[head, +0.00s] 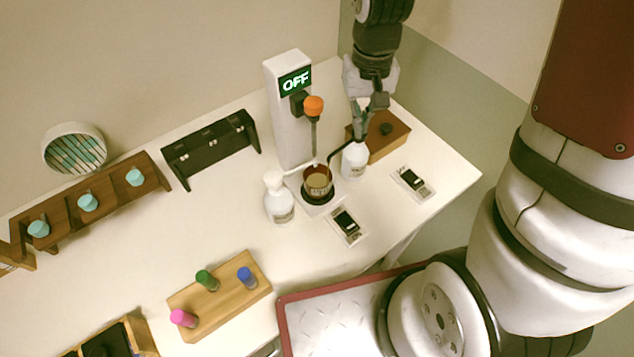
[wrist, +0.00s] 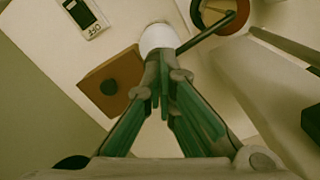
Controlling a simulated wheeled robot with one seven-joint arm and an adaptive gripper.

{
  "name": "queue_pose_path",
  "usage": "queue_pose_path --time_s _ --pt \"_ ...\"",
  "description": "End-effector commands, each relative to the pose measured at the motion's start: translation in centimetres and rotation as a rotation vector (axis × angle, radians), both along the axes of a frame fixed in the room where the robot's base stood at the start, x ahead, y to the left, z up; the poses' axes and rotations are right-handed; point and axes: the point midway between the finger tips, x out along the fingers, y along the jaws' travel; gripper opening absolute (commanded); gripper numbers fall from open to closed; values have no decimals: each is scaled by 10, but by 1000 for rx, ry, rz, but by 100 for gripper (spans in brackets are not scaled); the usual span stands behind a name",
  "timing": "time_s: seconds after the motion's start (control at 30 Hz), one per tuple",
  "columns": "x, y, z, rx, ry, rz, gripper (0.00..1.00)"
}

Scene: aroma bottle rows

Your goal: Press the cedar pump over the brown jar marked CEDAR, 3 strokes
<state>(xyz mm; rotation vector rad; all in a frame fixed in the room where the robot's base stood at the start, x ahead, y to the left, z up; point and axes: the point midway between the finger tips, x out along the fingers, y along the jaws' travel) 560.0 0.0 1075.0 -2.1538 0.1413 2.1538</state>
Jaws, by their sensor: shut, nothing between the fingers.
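A brown jar (head: 318,190) stands on the base of the white stand, its marking too small to read; part of it shows at the top of the wrist view (wrist: 208,14). A white pump bottle (head: 354,162) with a dark spout reaching toward the jar stands right of it. Another white pump bottle (head: 278,203) with a white top stands left of the jar. I cannot read which is cedar. My gripper (head: 362,118) is shut and empty, pointing down over the right bottle. In the wrist view its fingertips (wrist: 163,92) cover the pump head; whether they touch it is unclear.
A white stand (head: 285,125) with an OFF sign and orange knob rises behind the jar. A wooden box (head: 390,143) sits close behind the right bottle. A black rack (head: 210,150) stands left.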

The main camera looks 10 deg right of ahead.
Motion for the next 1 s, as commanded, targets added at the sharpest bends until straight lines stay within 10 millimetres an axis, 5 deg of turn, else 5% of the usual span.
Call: queue_pose_path --time_s 1.0 --pt "0 0 33 0 0 0 0"
